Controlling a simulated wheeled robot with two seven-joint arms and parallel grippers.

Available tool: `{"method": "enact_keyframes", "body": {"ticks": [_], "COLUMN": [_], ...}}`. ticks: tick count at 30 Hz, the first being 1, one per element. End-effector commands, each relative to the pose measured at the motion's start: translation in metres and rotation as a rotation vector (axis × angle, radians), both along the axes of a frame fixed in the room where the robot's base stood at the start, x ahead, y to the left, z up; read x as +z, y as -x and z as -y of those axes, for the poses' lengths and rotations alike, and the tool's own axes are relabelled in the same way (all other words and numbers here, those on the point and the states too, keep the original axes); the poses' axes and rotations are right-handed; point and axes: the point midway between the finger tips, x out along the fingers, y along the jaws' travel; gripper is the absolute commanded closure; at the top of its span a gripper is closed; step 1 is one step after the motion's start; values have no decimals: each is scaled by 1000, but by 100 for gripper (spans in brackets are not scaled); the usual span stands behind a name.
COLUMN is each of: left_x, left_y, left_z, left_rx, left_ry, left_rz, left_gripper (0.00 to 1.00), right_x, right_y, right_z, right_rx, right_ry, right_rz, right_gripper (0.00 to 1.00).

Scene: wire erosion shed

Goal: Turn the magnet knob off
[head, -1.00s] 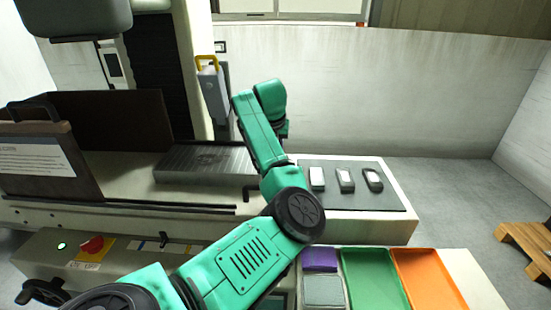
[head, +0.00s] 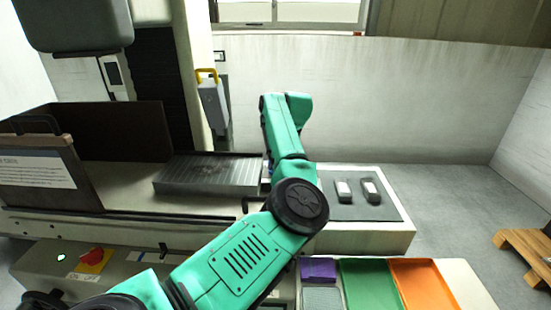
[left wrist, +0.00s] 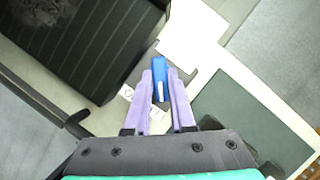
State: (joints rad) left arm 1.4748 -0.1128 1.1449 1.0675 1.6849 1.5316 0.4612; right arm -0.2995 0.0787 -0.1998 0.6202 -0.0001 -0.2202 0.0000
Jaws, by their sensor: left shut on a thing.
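The magnet knob (left wrist: 160,76) is a blue handle with a white mark, beside the dark ribbed chuck (left wrist: 90,45) in the left wrist view. White labels (left wrist: 127,92) lie near it, one with a ring mark. My left gripper (left wrist: 160,72) has purple fingers on both sides of the blue handle and is shut on it. In the head view, the chuck (head: 205,176) sits on the machine table, and my green left arm reaches over the table's right part. There the arm hides most of the gripper and knob. My right gripper is not in view.
A dark mat (head: 350,209) right of the arm holds small blocks (head: 343,190). Green (head: 370,285) and orange (head: 428,287) trays and a purple one (head: 318,270) are in front. A red switch (head: 92,257) is on the front panel. A dark guard stands left of the chuck.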

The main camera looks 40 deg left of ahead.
Motion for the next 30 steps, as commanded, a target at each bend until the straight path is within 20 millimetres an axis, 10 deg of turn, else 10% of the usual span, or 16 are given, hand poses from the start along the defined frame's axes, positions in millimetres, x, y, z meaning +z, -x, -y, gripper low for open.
{"method": "enact_keyframes", "body": {"ticks": [20,23,30], "left_x": [2,2,1], "left_y": [-1,-1,-1], "left_z": [-1,-1,0], "left_rx": [78,78,77], "left_ry": [-3,-2,-1], "left_rz": [7,7,3], "left_gripper": [100,51,48], "right_x": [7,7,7], "right_y": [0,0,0], "right_z": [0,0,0], "right_rx": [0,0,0], "right_ry": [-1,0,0], "right_rz": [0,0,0], "right_gripper": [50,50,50]}}
